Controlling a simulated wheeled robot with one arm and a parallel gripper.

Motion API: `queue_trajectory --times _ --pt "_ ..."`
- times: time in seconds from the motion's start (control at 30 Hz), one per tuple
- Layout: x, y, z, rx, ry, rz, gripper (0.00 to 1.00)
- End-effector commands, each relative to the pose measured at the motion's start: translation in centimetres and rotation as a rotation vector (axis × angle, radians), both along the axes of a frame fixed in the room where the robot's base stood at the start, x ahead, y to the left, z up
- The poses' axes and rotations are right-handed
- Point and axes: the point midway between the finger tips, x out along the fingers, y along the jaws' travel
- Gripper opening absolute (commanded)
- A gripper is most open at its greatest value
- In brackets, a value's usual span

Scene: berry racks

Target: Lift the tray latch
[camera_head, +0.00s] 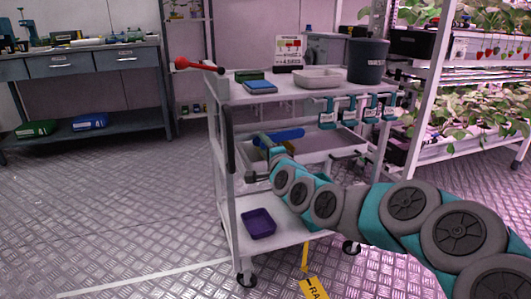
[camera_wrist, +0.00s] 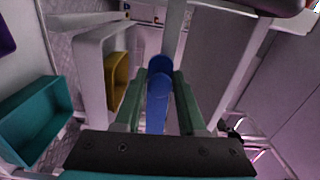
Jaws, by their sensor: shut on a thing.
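A long blue bar (camera_head: 287,134), apparently the tray latch, lies across the white tray (camera_head: 345,151) at the cart's middle level. In the wrist view the blue bar (camera_wrist: 158,103) runs between the two green fingers of my gripper (camera_wrist: 162,80). My gripper is shut on it. In the head view my gripper (camera_head: 266,141) is small and partly hidden by my wrist at the bar's left end. I cannot tell from these views whether the latch is raised.
The cart's top (camera_head: 285,92) holds a blue box (camera_head: 260,87), a pale tray (camera_head: 318,79) and a dark bucket (camera_head: 368,62). Teal clips with labels (camera_head: 327,112) hang at its right. A purple bin (camera_head: 258,223) is on the bottom shelf. Floor is free at left.

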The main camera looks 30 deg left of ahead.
Motion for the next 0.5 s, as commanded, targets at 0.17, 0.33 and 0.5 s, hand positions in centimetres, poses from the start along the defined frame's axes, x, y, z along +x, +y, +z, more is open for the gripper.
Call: queue_trajectory --times 0.17,0.33,0.5 --pt "0.1 -0.04 0.69 0.035 0.039 -0.002 0.0" --pt "0.12 -0.08 0.95 0.048 0.054 -0.003 0.0" --pt "0.14 -0.11 1.04 0.05 0.056 -0.004 0.0"
